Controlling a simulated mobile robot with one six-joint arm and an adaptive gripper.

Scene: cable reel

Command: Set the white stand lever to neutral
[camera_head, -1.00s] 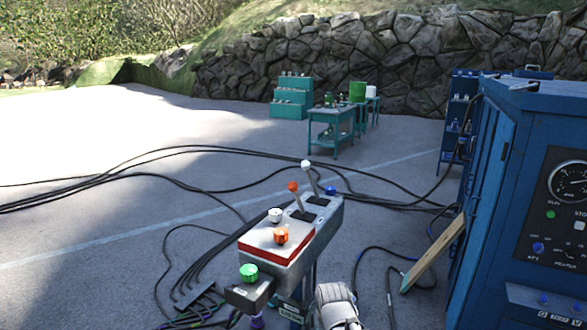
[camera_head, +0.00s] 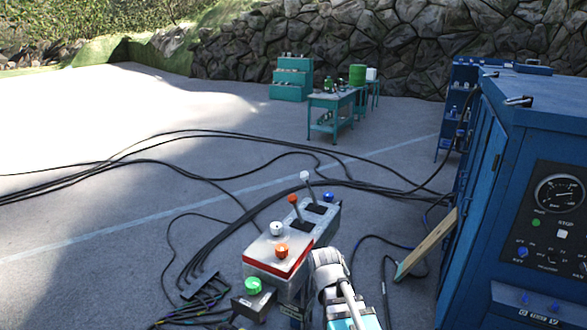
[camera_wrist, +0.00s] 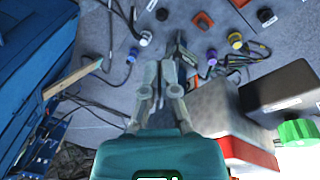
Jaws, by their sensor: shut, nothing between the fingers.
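The white stand lever (camera_head: 304,176) rises from a slot on the far part of the grey control stand (camera_head: 325,220) in the head view, its knob tilted to the left of its base. An orange-knobbed lever (camera_head: 293,199) stands just nearer, leaning similarly. My gripper (camera_wrist: 170,68) is shut and empty in the wrist view, pointing down toward the ground beside the stand. Its fingers touch neither lever. The levers do not show in the wrist view.
A blue cabinet (camera_head: 535,130) and leaning plank (camera_head: 427,245) are at right. Cables (camera_head: 230,240) cover the ground at left.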

